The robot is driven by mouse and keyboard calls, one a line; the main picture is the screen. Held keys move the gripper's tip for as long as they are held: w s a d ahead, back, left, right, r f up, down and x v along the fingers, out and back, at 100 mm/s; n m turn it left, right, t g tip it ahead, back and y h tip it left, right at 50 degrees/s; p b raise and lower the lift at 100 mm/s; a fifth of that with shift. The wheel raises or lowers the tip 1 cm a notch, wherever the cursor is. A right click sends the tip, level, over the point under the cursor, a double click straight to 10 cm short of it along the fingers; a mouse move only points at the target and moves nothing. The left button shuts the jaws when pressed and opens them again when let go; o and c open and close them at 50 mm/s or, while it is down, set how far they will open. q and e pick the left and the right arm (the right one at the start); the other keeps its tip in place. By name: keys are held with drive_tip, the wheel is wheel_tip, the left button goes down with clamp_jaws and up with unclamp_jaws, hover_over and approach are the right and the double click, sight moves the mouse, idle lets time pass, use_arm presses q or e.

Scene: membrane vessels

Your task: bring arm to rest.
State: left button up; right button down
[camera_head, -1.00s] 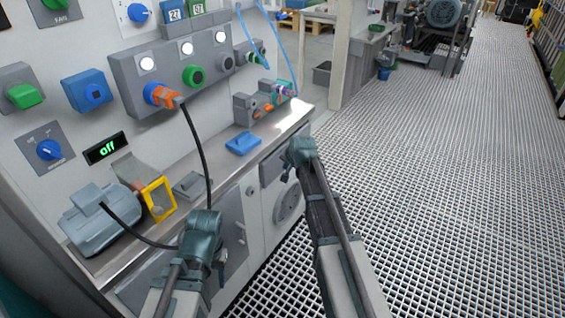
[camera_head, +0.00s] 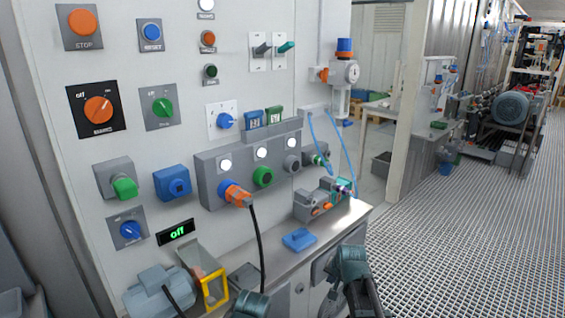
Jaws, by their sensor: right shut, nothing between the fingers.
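My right gripper (camera_head: 350,268) shows at the bottom centre, in front of the cabinet below the counter's right end. It is shut and empty, and touches nothing that I can see. My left gripper (camera_head: 251,304) is cut off by the bottom edge, in front of the counter. Its fingers are hidden, so I cannot tell whether it is open or shut. Most of both arms lies below the picture.
A steel counter (camera_head: 335,222) runs along the control panel. On it are a grey motor (camera_head: 158,290), a yellow-framed guard (camera_head: 214,289) and a blue block (camera_head: 299,239). An orange plug (camera_head: 237,195) with a black cable sits in the panel's socket box. Grated floor (camera_head: 455,255) at right is clear.

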drive_tip(key=s+a+f+n+g+h, duration=0.1)
drive_tip(key=s+a+n+g, duration=0.35)
drive_tip(key=s, duration=0.75)
drive_tip(key=s+a+f+n+g+h, duration=0.15)
drive_tip(key=s+a+n, duration=0.35)
drive_tip(key=s+a, duration=0.55)
wheel_tip(320, 180, up, 12)
drive_tip(key=s+d+p, duration=0.1)
drive_tip(key=s+p, duration=0.1)
drive_tip(key=p, duration=1)
drive_tip(key=shift+s+d+y, duration=0.15)
drive_tip(key=shift+d+y, duration=0.2)
drive_tip(key=shift+d, duration=0.05)
drive_tip(key=shift+n, duration=0.25)
